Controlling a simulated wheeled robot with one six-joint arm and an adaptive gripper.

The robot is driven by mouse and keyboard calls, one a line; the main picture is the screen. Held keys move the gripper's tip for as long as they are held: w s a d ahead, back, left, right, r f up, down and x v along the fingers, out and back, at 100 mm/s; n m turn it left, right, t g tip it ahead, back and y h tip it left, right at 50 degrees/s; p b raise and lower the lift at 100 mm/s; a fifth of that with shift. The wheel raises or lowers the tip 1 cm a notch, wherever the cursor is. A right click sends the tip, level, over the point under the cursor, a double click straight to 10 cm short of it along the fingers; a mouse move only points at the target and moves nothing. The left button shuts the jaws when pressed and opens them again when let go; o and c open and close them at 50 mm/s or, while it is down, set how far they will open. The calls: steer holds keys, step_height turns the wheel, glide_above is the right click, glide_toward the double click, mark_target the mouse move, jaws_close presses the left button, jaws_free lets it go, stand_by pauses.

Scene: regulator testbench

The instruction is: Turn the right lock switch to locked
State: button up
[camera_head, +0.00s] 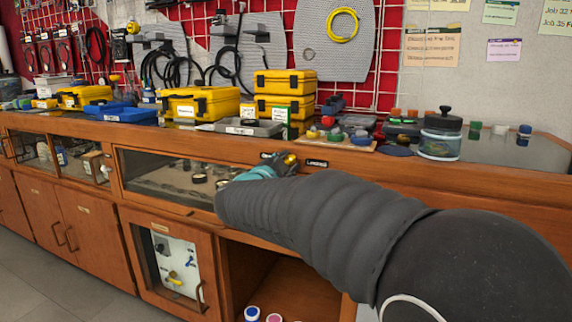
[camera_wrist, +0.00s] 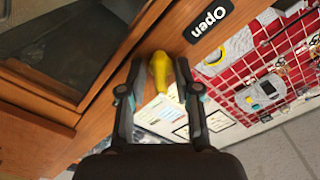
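The right lock switch is a yellow knob (camera_head: 290,160) on the wooden front rail of the bench, left of a black "LOCKED" label (camera_head: 316,163). In the wrist view the yellow knob (camera_wrist: 160,72) lies between the two fingertips of my gripper (camera_wrist: 159,68). A narrow gap seems to show on each side of it, so the fingers look open around it rather than pressed on it. A black "Open" label (camera_wrist: 208,20) is on the wood beside it. In the head view my gripper (camera_head: 282,165) partly hides the knob, and its exact angle is unclear.
A glass-fronted drawer (camera_head: 165,180) is left of my gripper, with an open cubby (camera_head: 275,280) below. Yellow cases (camera_head: 285,82), a grey tray (camera_head: 240,127) and a lidded jar (camera_head: 440,138) stand on the bench top above the rail.

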steer(key=shift+s, duration=0.1)
steer(key=v, duration=1.1)
steer(key=shift+s+a, duration=0.15)
steer(key=shift+s, duration=0.25)
